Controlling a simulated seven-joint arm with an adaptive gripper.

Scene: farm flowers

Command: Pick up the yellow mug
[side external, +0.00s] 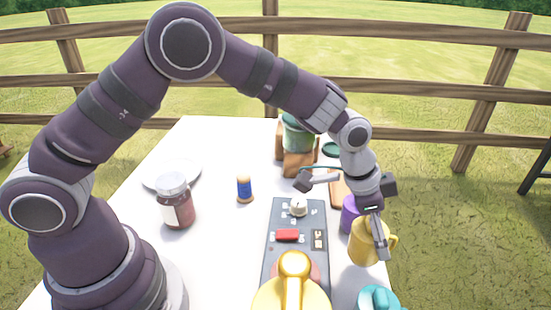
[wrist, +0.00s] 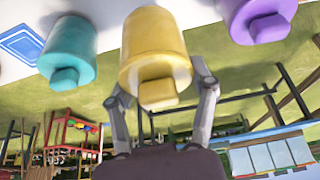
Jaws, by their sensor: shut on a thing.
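The yellow mug (side external: 364,246) is upright at the right edge of the white table, its handle toward the right. My gripper (side external: 379,236) comes down over it from above, with a finger against its side. In the wrist view the yellow mug (wrist: 153,45) sits between the two fingers of my gripper (wrist: 163,94), with its handle toward the camera. My gripper is shut on the mug. I cannot tell whether its base touches the table.
A purple mug (side external: 349,214) stands just behind, and a turquoise mug (side external: 378,297) in front. A golden kettle (side external: 292,290) and a dark panel (side external: 300,220) lie to the left. A jar (side external: 176,205), a blue spool (side external: 244,189) and a plate (side external: 158,182) stand farther left.

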